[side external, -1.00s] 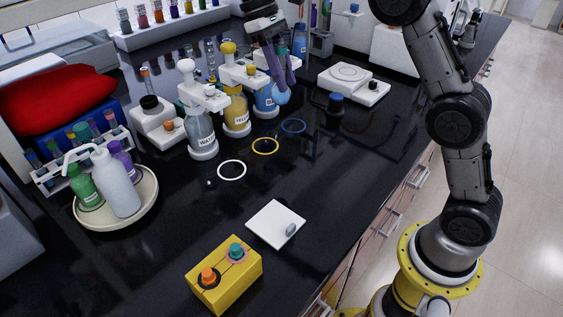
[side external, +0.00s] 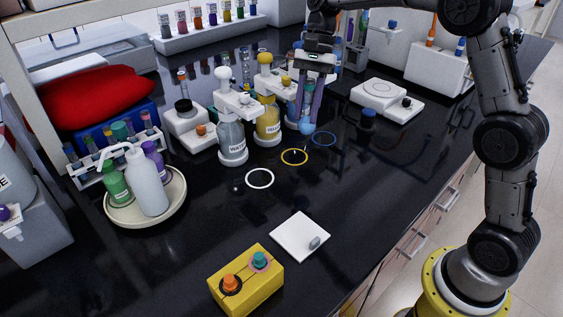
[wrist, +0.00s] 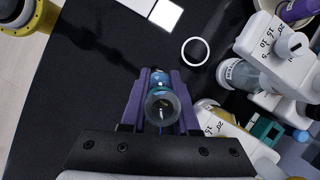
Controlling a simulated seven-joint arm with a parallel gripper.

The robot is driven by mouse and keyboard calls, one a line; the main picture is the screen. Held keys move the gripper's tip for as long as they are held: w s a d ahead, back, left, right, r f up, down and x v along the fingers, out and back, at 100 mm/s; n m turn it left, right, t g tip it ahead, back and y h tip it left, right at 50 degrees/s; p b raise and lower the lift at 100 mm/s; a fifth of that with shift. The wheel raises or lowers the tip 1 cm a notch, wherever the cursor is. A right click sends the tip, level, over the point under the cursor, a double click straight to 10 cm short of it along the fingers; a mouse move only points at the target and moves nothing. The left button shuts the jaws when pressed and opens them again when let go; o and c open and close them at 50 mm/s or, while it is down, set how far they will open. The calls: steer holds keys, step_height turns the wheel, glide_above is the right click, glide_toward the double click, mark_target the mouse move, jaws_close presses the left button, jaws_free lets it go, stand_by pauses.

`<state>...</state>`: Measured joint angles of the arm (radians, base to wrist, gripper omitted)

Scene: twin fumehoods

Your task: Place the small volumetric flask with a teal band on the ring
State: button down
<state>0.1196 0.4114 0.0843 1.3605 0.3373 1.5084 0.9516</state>
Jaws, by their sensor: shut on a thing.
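My gripper (side external: 308,112) points down with its purple fingers shut on a small flask (side external: 307,127) with a round blue bulb. The flask is low over the bench, beside the blue ring (side external: 323,139); any gap to the bench is hard to tell. A yellow ring (side external: 294,157) and a white ring (side external: 260,178) lie flat nearby. The white ring (wrist: 195,51) also shows in the wrist view; the other two are hidden there.
Bottles with white dispensers, one labelled water (side external: 232,145) and one yellow (side external: 267,126), stand close left of my gripper. A white plate (side external: 300,236) and yellow box (side external: 246,281) are in front.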

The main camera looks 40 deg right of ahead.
steer(key=s+d+r+m+t, duration=0.25)
steer(key=s+m+t, duration=0.25)
steer(key=s+m, duration=0.6)
steer(key=shift+m+h, duration=0.3)
steer(key=shift+m, duration=0.4)
steer(key=shift+w+d+f, duration=0.2)
steer(key=shift+w+f, duration=2)
steer(key=shift+w, duration=0.25)
steer(key=shift+w+d+f, duration=0.15)
steer(key=shift+w+f, duration=2.1)
steer(key=shift+w, duration=0.15)
steer(key=shift+w+d+f, duration=0.2)
steer(key=shift+w+f, duration=2)
steer(key=shift+w, duration=0.25)
steer(key=shift+f, duration=0.15)
steer(key=c, duration=0.7)
jaws_free()
steer(key=shift+o, duration=0.2)
